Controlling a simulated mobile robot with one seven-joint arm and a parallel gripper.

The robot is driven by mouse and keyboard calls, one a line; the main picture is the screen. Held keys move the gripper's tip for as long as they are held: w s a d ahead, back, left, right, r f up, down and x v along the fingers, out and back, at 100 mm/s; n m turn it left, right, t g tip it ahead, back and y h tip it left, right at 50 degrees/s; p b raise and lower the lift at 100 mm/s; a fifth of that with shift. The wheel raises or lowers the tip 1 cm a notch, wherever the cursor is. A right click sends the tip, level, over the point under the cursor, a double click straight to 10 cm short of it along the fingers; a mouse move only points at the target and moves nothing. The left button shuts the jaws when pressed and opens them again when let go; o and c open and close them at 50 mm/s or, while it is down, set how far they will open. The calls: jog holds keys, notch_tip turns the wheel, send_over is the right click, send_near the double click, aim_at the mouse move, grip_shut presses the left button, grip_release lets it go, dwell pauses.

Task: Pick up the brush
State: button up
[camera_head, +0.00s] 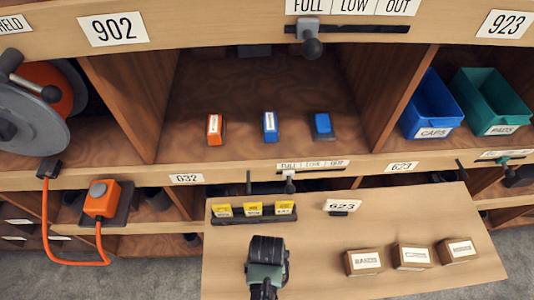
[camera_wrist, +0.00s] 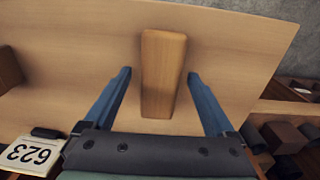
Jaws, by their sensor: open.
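A long wooden piece with rounded edges (camera_wrist: 163,75), which looks like the back of the brush, lies on the pull-out board in the wrist view. No bristles show. My gripper (camera_wrist: 159,76) is open, with one blue finger on each side of the piece and a visible gap on both sides. I cannot tell how far above the board the fingertips are. In the camera_head view my gripper (camera_head: 267,262) is over the front left part of the board and hides the wooden piece.
The pull-out board (camera_head: 300,245) carries a rack of yellow blocks (camera_head: 253,209), a 623 sign (camera_head: 342,206) and cardboard boxes (camera_head: 411,256) at right. Shelves behind hold a blue bin (camera_head: 430,105), a green bin (camera_head: 490,100) and an orange cable reel (camera_head: 45,85).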

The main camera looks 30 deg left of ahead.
grip_shut()
dwell(0.5)
notch_tip(320, 180, up, 10)
jog(key=shift+f, duration=0.1)
jog(key=w+d+r+m, duration=0.3)
jog(key=w+d+m, duration=0.3)
jog(key=w+d, duration=0.2)
jog(key=shift+w+d+r+m+b, duration=0.3)
jog(key=shift+d+m+b, duration=0.15)
jog(key=shift+d, duration=0.3)
